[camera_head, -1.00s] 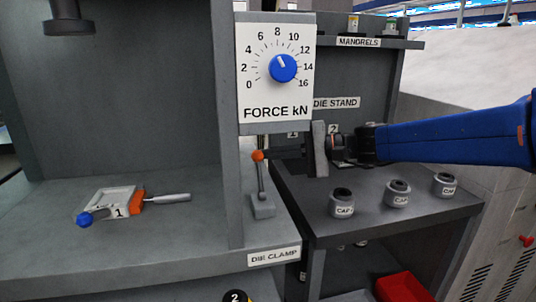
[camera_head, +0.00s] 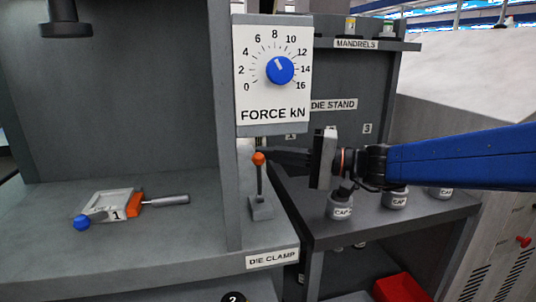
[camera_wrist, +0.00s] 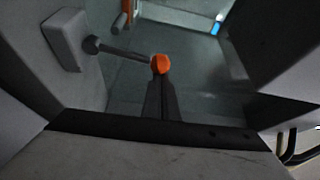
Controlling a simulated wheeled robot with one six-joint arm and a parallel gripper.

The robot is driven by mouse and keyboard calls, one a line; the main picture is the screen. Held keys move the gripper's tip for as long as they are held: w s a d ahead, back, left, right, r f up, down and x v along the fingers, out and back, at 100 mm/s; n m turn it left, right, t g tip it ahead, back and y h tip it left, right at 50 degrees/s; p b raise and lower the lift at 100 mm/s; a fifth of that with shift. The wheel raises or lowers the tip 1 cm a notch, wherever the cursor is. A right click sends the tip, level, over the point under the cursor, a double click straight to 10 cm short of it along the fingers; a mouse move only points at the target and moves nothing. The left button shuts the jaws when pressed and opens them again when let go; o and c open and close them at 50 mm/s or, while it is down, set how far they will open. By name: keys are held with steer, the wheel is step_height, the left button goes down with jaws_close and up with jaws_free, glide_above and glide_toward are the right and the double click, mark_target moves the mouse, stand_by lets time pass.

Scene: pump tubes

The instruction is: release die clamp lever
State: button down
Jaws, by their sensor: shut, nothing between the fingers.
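The die clamp lever (camera_head: 259,181) stands nearly upright on its grey base beside the right post of the press, above the DIE CLAMP label (camera_head: 272,259). Its orange knob (camera_head: 259,158) is on top. My gripper (camera_head: 270,156) reaches in from the right with its fingertips at the knob. The fingers are shut with nothing between them. In the wrist view the orange knob (camera_wrist: 160,64) sits right at the fingertips (camera_wrist: 160,82), and the lever's rod runs left to its base. I cannot tell whether the tips touch the knob.
A dial panel marked FORCE kN (camera_head: 273,75) hangs just above my gripper. The shelf with caps (camera_head: 341,204) lies below my arm. A die marked 1 (camera_head: 112,206) with a blue ball and a handle lies on the press bed at left.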

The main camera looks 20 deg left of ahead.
mark_target(263, 156)
steer(key=shift+s+d+r+n, duration=0.1)
steer(key=shift+s+d+n, duration=0.1)
steer(key=shift+s+d, duration=0.4)
steer(key=shift+s+d+r+n, duration=0.1)
steer(key=shift+s+d+n, duration=0.15)
steer(key=shift+s, duration=0.6)
steer(key=shift+n+y, duration=0.5)
steer(key=shift+n, duration=0.25)
steer(key=shift+s+d+f, duration=0.4)
steer(key=shift+s+d, duration=0.05)
steer(key=shift+s, duration=0.3)
steer(key=shift+s+d+f, duration=0.35)
steer(key=shift+s+d, duration=0.1)
steer(key=shift+s, duration=0.3)
steer(key=shift+s+d+f, duration=0.4)
steer(key=shift+s+d, duration=0.05)
steer(key=shift+s, duration=0.3)
